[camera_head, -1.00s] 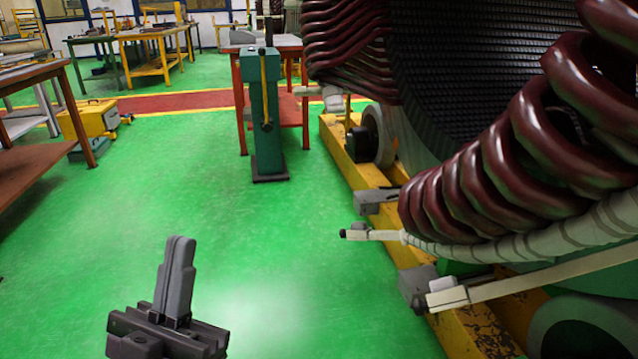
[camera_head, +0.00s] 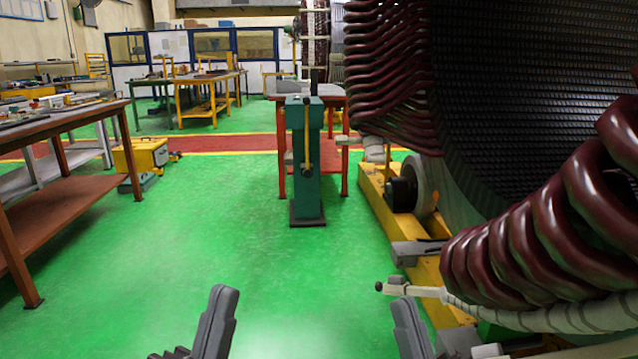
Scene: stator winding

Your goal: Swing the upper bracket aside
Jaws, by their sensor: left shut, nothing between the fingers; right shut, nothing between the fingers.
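The large stator (camera_head: 530,90) with dark red winding coils (camera_head: 560,225) fills the right side. A pale bar with a black knob (camera_head: 412,291) sticks out to the left from under the coils. A grey bracket block (camera_head: 418,252) sits above it on the yellow frame. A small pale bracket (camera_head: 372,148) sits higher, by the upper coils. I cannot tell which is the upper bracket. My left gripper (camera_head: 224,293) is shut and empty over the floor. My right gripper (camera_head: 404,303) is shut and empty, just below the pale bar in the picture; contact cannot be told.
A green post stand (camera_head: 305,165) stands mid-floor before a red table (camera_head: 340,97). A brown workbench (camera_head: 60,120) is at left, with a yellow box (camera_head: 140,156) near it. The yellow stator frame (camera_head: 375,190) edges the right. Green floor (camera_head: 190,240) is clear between.

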